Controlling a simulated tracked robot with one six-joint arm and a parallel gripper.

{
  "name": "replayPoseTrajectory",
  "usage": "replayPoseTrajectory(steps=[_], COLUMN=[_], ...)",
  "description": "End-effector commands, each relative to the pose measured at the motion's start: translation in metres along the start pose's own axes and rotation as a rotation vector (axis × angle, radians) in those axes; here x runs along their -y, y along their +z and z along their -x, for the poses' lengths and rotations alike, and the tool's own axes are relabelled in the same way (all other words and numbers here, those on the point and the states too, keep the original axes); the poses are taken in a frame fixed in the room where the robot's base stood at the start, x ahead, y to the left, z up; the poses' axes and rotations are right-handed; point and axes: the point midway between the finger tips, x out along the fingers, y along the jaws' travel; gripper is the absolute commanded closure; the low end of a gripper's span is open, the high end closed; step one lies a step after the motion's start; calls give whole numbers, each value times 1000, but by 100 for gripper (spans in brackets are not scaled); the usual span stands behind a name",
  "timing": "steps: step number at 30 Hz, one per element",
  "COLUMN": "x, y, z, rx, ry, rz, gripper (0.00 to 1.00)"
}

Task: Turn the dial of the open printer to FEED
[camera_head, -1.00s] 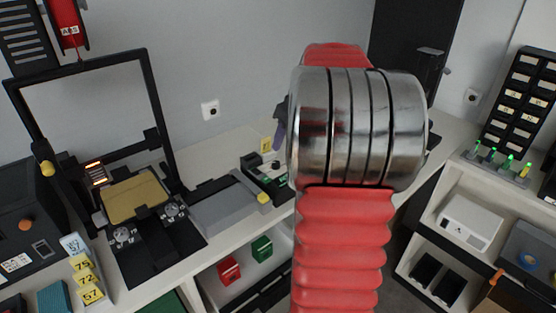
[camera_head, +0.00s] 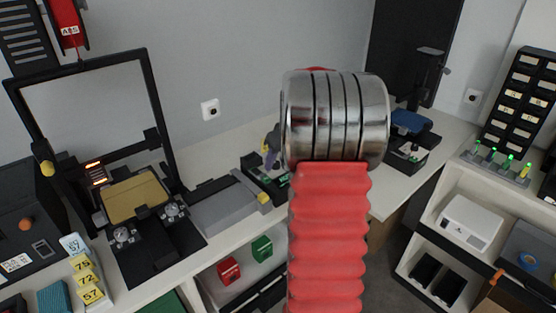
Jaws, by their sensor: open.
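The open-frame printer (camera_head: 160,100) stands on the left bench, with a tan plate (camera_head: 137,196) on its bed and a small lit orange display. Two silver knobs are at its front, a left knob (camera_head: 123,235) and a right knob (camera_head: 172,209). Their markings are too small to read, so I cannot tell where FEED is. My gripper (camera_head: 271,146) shows only as a dark grey and purple bit left of my arm's metal rings, above the bench right of the printer. The arm hides the rest of it. It is open and apart from the printer.
A black box with an orange knob (camera_head: 26,224) stands left of the printer. Yellow number tags (camera_head: 85,277) are at the front. A grey flat unit (camera_head: 222,208) lies right of the printer. A black device with a blue top (camera_head: 409,122) is at the right. A shelf (camera_head: 445,225) stands far right.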

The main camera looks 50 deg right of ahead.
Motion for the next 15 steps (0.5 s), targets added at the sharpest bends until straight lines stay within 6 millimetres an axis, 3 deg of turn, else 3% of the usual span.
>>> replayPoseTrajectory(steps=[3,15], x=[0,0], y=[0,0], z=[0,0], rx=[0,0], ry=[0,0], rz=[0,-1], gripper=[59,87])
